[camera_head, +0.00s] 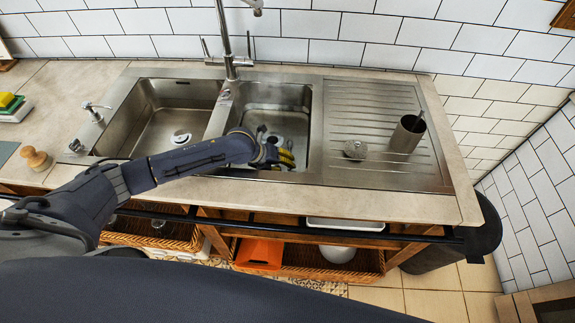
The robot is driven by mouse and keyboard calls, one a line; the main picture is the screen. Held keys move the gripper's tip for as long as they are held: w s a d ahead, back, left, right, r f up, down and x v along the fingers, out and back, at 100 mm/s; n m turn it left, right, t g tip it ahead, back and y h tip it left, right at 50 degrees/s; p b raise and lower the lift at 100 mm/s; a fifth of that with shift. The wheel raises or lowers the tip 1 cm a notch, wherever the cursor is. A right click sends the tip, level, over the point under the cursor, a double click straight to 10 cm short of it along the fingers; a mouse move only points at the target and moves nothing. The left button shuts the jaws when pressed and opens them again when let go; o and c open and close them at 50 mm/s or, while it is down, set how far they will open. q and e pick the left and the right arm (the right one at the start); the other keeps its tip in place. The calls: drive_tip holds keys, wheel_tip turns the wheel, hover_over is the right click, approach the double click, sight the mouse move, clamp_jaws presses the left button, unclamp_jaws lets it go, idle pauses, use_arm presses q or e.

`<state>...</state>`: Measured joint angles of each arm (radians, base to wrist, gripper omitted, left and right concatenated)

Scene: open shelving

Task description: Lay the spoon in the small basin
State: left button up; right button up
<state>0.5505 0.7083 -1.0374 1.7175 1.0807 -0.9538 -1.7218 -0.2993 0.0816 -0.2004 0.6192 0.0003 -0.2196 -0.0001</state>
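The sink has two steel basins. The narrower one, the small basin (306,112), is right of the wider basin (140,118). My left gripper (287,158), with yellow finger pads, is over the front part of the small basin. The gap between its fingers is too small to make out, and no held object is clear. I cannot clearly identify a spoon. A steel cup (406,136) stands on the drainboard, with a small thin tip (421,114) showing at its rim, too small to name. My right gripper is not in view.
A round metal piece (355,149) lies on the ribbed drainboard (365,100) left of the cup. The tap (230,60) rises behind the basins. A wooden-knobbed item (36,158) and sponges (10,104) are at far left. A dark rail (300,229) runs below the counter's front edge.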

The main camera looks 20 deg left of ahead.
use_arm(q)
drive_tip(key=v, duration=1)
drive_tip(key=shift+d+r, duration=0.2)
drive_tip(key=shift+w, duration=0.2)
